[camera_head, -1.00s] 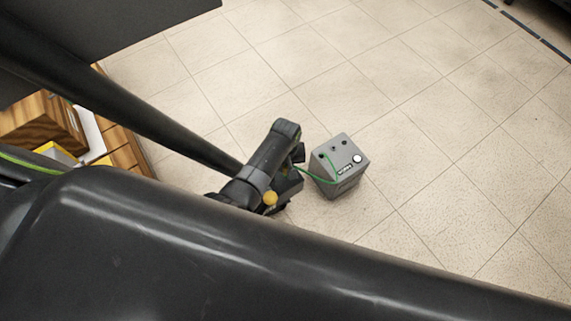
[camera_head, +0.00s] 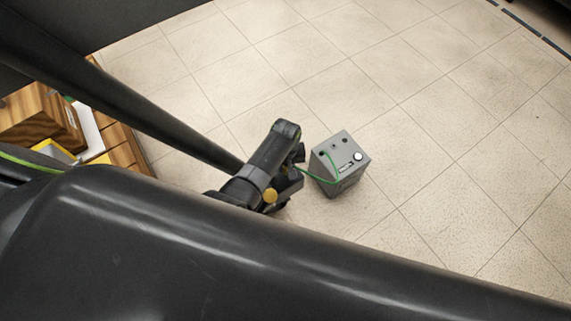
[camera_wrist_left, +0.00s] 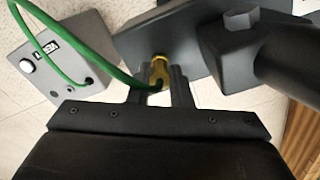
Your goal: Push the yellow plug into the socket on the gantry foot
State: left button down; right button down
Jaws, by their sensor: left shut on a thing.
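The yellow plug (camera_wrist_left: 158,73) is between the two fingers of my left gripper (camera_wrist_left: 160,84) in the left wrist view, and the gripper is shut on it. The plug's far end meets or nearly meets the dark grey gantry foot (camera_wrist_left: 185,48); I cannot tell how deep it sits, and the socket is hidden. A green cable (camera_wrist_left: 72,62) runs from the plug to a grey box (camera_wrist_left: 75,62). In the head view, my left gripper (camera_head: 298,154) is small and dark, and the plug cannot be made out clearly. My right gripper is out of view.
The grey box (camera_head: 340,164) stands on the tiled floor just right of my left gripper, with the green cable (camera_head: 320,179) between them. Wooden boxes (camera_head: 38,118) are at the far left. The floor (camera_head: 440,130) to the right is clear.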

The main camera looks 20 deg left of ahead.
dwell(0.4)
pick_arm(q)
jog(key=c, duration=1.2)
grip_release()
jog(key=shift+f, duration=0.1)
jog(key=shift+c, duration=0.2)
jog(key=shift+r+p, duration=0.35)
jog(key=shift+r, duration=0.2)
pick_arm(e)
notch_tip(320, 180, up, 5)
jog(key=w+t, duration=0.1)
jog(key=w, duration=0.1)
pick_arm(q)
notch_tip(320, 180, up, 5)
jog(key=shift+p, duration=1.25)
notch_tip(320, 180, up, 11)
jog(key=p, duration=0.4)
jog(key=shift+r, duration=0.2)
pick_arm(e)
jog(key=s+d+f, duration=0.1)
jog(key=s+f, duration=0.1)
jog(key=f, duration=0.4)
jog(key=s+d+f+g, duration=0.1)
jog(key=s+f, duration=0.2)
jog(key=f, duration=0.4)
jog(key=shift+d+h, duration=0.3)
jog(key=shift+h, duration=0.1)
